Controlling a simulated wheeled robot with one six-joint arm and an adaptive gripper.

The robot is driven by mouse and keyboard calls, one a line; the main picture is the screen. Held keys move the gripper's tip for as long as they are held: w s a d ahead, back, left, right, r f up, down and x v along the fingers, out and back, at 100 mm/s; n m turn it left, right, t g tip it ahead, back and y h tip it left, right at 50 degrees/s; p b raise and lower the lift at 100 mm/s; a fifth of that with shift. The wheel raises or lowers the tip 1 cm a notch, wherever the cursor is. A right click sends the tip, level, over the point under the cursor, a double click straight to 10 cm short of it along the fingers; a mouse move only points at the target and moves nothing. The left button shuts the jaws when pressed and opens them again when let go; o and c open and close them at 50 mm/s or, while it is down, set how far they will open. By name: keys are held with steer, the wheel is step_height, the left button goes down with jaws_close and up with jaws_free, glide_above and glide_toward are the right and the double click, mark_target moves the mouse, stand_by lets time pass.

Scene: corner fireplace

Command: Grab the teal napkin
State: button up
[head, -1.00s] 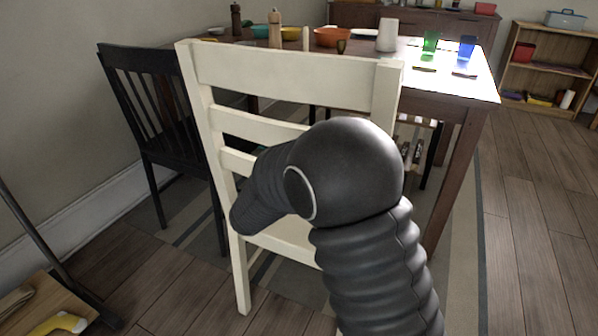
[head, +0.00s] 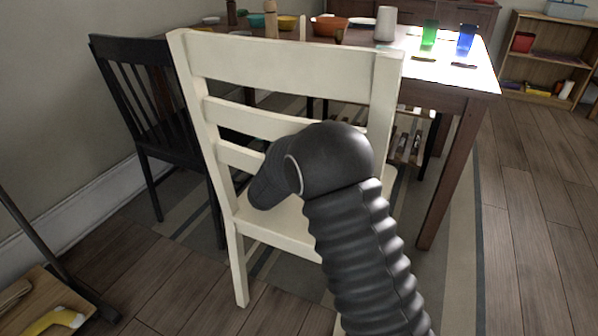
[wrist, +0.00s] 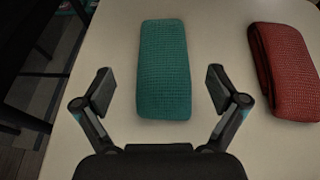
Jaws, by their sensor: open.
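The teal napkin (wrist: 164,70) is a folded, textured strip lying on a pale flat surface (wrist: 215,40) in the wrist view. My gripper (wrist: 160,88) is open, with one finger on each side of the napkin's near part and a gap on both sides. The fingers look apart from the cloth; their exact height above it cannot be told. In the head view the napkin is not visible, and my arm's end is in front of the cream chair (head: 285,62), hiding part of it.
A folded red napkin (wrist: 287,72) lies to the right on the same surface. In the head view, a black chair (head: 150,100) stands left of the cream chair. The wooden table (head: 478,88) behind holds bowls, a white cup (head: 385,24), and green and blue glasses.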

steer(key=shift+x, duration=1.8)
steer(key=c, duration=1.1)
steer(key=shift+c, duration=0.2)
